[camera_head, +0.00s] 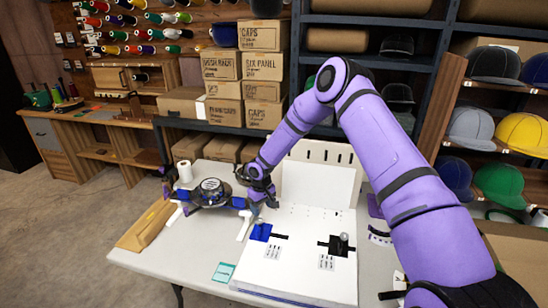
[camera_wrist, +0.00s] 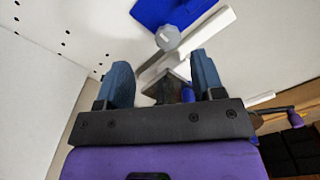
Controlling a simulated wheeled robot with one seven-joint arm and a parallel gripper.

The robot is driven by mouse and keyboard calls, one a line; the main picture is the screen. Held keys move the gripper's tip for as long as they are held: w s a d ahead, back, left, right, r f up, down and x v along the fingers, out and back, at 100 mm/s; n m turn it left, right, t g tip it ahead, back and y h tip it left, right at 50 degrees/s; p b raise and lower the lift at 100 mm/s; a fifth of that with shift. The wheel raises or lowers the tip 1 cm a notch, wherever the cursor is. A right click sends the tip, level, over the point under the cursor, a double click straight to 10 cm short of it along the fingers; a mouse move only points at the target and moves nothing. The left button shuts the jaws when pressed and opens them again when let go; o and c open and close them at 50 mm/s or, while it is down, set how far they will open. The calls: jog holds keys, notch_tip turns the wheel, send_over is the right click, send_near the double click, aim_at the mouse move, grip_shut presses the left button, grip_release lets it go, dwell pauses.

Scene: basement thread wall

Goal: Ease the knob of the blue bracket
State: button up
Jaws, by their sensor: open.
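The blue bracket (camera_head: 261,232) lies on the left part of the white board, with a dark slotted strip beside it. In the wrist view the blue bracket (camera_wrist: 172,12) shows at the top edge, partly cut off. Its grey faceted knob (camera_wrist: 167,38) stands at the bracket's near edge, beyond my fingertips. My gripper (camera_wrist: 164,78) is open, with its two blue fingers spread and the knob roughly in line with the gap, apart from both. In the head view my wrist hangs just behind the bracket, and the fingers are hard to make out.
A black bracket (camera_head: 336,246) with a round knob (camera_head: 344,237) sits on the right of the white board (camera_head: 300,270). A teal card (camera_head: 223,272) lies in front.

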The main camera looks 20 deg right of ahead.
jog(key=s+d+r, duration=0.1)
jog(key=s+r, duration=0.1)
jog(key=r, duration=1)
jog(key=s+d+r+t+h, duration=0.1)
jog(key=s+d+r, duration=0.1)
jog(key=r, duration=1)
jog(key=shift+s, duration=0.55)
jog(key=shift+r, duration=0.15)
